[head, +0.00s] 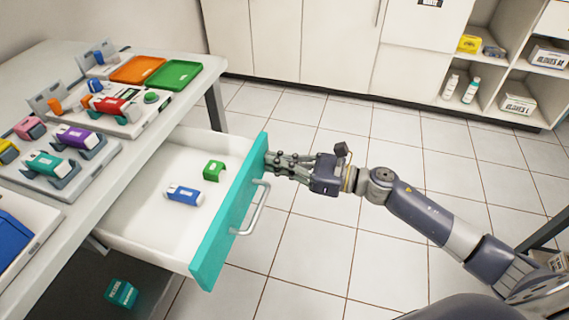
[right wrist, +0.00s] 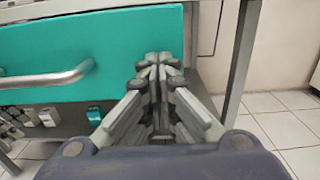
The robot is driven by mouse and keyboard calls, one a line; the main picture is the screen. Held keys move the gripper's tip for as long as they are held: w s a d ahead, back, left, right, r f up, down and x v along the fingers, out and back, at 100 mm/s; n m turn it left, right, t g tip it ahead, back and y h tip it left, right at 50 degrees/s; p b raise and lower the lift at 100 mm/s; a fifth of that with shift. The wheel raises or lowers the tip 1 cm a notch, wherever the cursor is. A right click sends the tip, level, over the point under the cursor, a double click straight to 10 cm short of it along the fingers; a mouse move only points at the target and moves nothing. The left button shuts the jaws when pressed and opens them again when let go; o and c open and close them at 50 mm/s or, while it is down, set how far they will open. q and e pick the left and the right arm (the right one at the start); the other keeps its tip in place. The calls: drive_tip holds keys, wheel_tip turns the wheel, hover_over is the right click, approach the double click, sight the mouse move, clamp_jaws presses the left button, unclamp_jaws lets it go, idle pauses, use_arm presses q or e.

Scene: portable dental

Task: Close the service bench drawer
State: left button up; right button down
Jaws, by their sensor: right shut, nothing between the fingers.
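The service bench drawer (head: 150,222) is pulled out from under the bench on the left in the head view. Its teal front (head: 222,237) has a silver handle (head: 258,212). A blue-and-white item (head: 185,196) and a green item (head: 213,170) lie inside it. My right gripper (head: 270,158) is shut and empty, its fingertips at the far end of the teal front. The right wrist view shows the closed fingers (right wrist: 160,65) against or very near the teal front (right wrist: 95,50), right of the handle (right wrist: 50,78); contact is unclear. My left gripper is out of view.
The bench top (head: 130,158) carries several trays and small devices, including an orange tray (head: 137,69) and a green tray (head: 174,74). A teal box (head: 121,293) sits below the drawer. White cabinets (head: 320,45) line the back. The tiled floor (head: 325,240) is clear.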

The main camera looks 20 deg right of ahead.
sight(193, 150)
drive_tip(key=b+x, duration=0.2)
drive_tip(key=x, duration=1.7)
drive_tip(key=shift+w+a, duration=0.25)
drive_tip(key=shift+x, duration=0.9)
drive_tip(key=shift+w+a+f, duration=0.1)
drive_tip(key=shift+w+a, duration=0.05)
drive_tip(key=shift+a, duration=0.05)
drive_tip(key=shift+r+b, duration=0.2)
drive_tip(key=shift+b, duration=0.1)
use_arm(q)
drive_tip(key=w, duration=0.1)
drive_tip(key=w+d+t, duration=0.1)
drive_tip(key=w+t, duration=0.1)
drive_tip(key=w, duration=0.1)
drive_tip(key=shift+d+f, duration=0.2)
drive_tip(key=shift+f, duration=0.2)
use_arm(e)
drive_tip(key=shift+a+r, duration=0.1)
drive_tip(key=shift+r, duration=0.05)
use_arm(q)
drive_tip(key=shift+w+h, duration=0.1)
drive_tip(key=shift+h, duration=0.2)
use_arm(e)
drive_tip(key=shift+w, duration=0.1)
